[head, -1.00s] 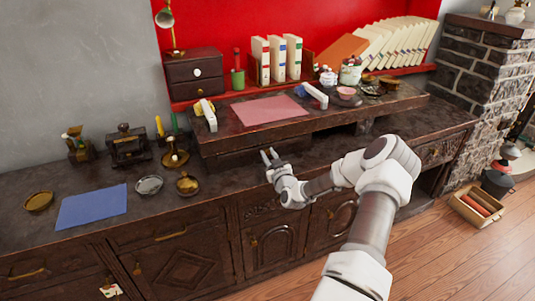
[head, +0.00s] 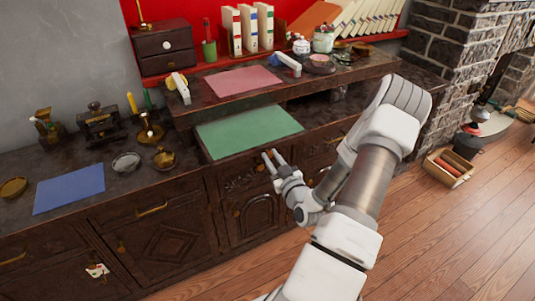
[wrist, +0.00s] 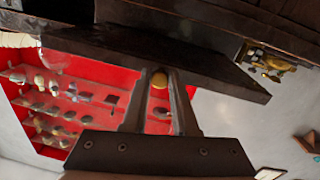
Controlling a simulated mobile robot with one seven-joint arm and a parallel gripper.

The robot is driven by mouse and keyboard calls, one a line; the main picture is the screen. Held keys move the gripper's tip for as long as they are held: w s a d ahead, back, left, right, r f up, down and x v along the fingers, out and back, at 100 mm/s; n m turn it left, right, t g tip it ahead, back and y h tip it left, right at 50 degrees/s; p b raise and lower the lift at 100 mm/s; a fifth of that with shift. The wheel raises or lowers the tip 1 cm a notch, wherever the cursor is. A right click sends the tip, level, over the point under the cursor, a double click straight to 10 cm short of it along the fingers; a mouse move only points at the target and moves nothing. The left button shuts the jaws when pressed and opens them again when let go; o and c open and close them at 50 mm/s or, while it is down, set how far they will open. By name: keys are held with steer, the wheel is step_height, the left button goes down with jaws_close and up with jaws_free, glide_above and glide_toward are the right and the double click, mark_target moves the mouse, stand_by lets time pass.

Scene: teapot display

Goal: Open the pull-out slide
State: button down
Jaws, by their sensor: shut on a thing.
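The pull-out slide (head: 207,150) is a dark wooden board with a green mat (head: 248,130) on top. It stands out from under the raised shelf of the desk in the head view. My gripper (head: 269,158) is at its front edge, right of the middle. In the wrist view the slide is a dark board (wrist: 220,75), and a round brass knob (wrist: 159,80) sits between the fingertips of my gripper (wrist: 159,88). The fingers are shut on this knob. The back of the slide is hidden under the shelf.
A pink mat (head: 244,81), a white-handled object (head: 288,63) and a stapler-like object (head: 178,88) lie on the shelf above. A blue mat (head: 70,188) and brass dishes are on the desk to the left. Wooden floor (head: 440,240) is clear in front.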

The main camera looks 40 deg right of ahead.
steer(key=shift+s+a+f, duration=0.1)
steer(key=shift+s, duration=0.25)
steer(key=c, duration=0.7)
jaws_free()
steer(key=shift+s, duration=0.1)
steer(key=p+v, duration=0.1)
steer(key=v, duration=1.6)
steer(key=shift+s, duration=0.2)
